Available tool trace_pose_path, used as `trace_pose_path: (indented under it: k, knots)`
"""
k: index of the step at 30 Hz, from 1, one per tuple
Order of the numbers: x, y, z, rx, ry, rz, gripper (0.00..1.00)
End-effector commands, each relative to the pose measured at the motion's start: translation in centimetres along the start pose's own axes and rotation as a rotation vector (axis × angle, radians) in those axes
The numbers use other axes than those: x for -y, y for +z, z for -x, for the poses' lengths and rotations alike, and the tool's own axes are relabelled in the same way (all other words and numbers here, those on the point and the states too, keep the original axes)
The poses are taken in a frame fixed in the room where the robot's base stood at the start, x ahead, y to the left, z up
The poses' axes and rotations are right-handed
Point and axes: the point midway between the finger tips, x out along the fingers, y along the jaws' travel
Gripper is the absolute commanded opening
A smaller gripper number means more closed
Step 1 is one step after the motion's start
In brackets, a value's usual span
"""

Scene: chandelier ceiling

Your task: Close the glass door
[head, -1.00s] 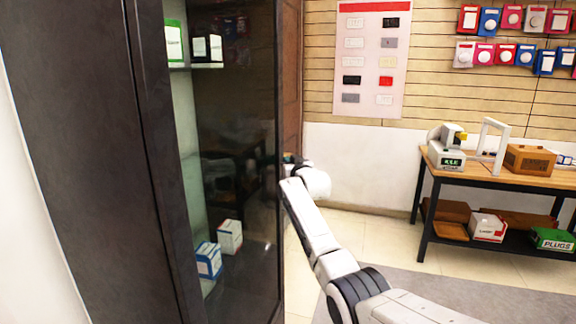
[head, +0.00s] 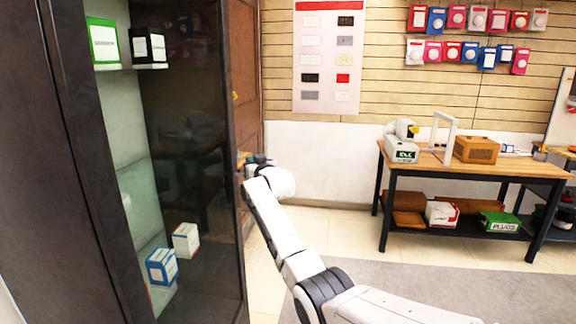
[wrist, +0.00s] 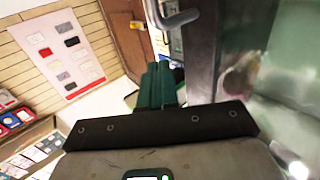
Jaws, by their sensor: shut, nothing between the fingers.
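The glass door (head: 200,130) is a tall dark-tinted pane at the right part of the cabinet in the head view. How far it stands open is hard to tell. A grey metal handle (wrist: 180,18) shows at the top of the wrist view, beside the dark frame (wrist: 203,62). The pane (wrist: 285,55) fills the right of that view. My gripper (head: 247,161) is by the door's right edge, its tips partly hidden in the head view. Its green fingers (wrist: 158,84) are together and empty, just left of the frame; contact cannot be told.
The dark cabinet (head: 92,170) holds white, green and blue boxes (head: 162,266). A wooden workbench (head: 515,167) with devices on top and boxes below stands at the right. A sample board (head: 328,105) hangs on the slatted wall. Open floor (head: 345,232) lies between cabinet and bench.

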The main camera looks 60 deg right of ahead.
Motion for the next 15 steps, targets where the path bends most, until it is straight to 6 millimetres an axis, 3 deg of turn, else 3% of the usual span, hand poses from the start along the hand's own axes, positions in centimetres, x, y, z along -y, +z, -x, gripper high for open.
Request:
trace_pose_path:
  k: [15]
  knots:
    - [-6.3, 0.3, 4.7, 0.0, 0.007, -0.001, 0.0]
